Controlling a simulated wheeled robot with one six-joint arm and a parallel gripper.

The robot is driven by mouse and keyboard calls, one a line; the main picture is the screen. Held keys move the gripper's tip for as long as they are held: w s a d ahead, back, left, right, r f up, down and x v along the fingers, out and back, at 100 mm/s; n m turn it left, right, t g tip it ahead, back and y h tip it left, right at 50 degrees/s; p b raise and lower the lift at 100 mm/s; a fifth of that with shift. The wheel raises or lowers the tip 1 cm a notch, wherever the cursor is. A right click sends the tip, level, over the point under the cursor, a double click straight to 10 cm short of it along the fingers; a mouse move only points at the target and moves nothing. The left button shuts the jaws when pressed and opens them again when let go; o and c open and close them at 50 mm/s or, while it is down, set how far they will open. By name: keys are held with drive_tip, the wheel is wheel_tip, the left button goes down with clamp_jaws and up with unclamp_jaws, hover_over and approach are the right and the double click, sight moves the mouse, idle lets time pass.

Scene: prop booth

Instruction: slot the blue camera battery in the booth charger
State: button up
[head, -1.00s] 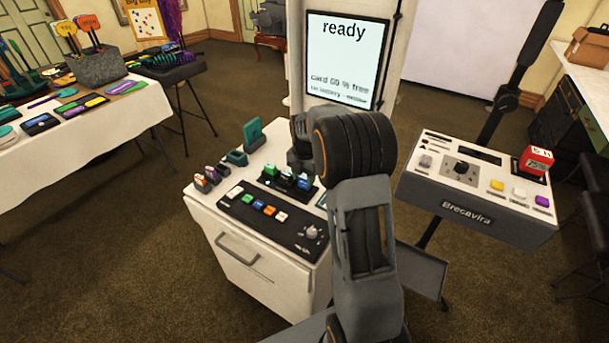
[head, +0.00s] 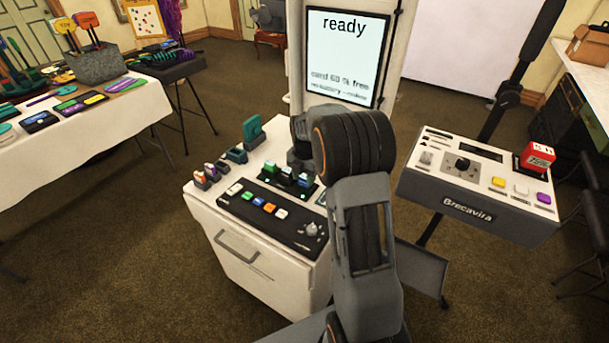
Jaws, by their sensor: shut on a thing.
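The booth charger (head: 268,181) is a black block with several small slots on the white cabinet top, holding green and pale pieces. My gripper (head: 301,169) points down at the right end of the charger, its fingers mostly hidden by my own wrist. A small blue piece with a pale top (head: 304,181), seemingly the blue camera battery, shows right under it. My gripper is shut on it, as far as I can see. I cannot tell whether the battery is seated in a slot or just above it.
In front of the charger lies a black button panel (head: 262,225) with a knob. Small holders with coloured pieces (head: 207,174) and a teal block (head: 252,130) stand to the left. A screen (head: 346,55) reading "ready" rises behind. A grey console (head: 470,205) stands at right.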

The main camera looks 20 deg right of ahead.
idle(0.4)
drive_tip(key=o, duration=1)
drive_tip(key=shift+r+p, duration=2.75)
drive_tip(key=shift+r, duration=0.75)
